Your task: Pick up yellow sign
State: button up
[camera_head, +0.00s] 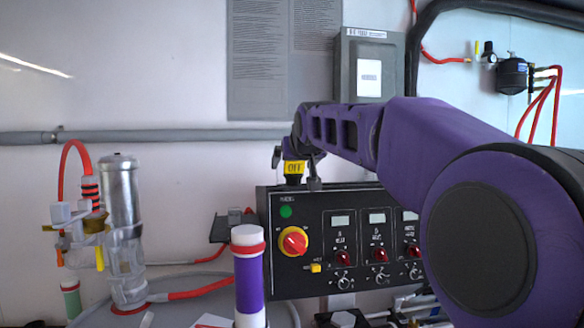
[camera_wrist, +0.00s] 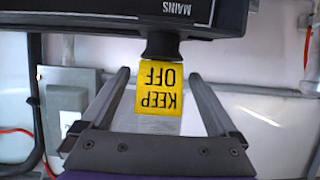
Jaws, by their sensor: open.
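The yellow sign (camera_head: 294,168) with black lettering stands on the top left of the black control panel (camera_head: 266,228). In the wrist view the sign (camera_wrist: 160,92) reads "KEEP OFF" upside down and meets a black mount (camera_wrist: 162,46) on the panel. My gripper (camera_wrist: 159,76) is open, with one finger on each side of the sign in that view. A gap shows between the sign and each finger, and I see no contact. In the head view my gripper (camera_head: 298,160) is at the sign, and its fingers partly hide it.
The panel carries a red and yellow rotary switch (camera_head: 294,241) below the sign. A grey box (camera_head: 368,50) is on the wall behind my arm.

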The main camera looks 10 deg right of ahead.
jog(key=shift+s+r, duration=0.1)
jog(key=shift+s, duration=0.1)
jog(key=shift+c, duration=0.6)
grip_shut()
notch_tip(320, 180, up, 15)
jog(key=p, duration=0.7)
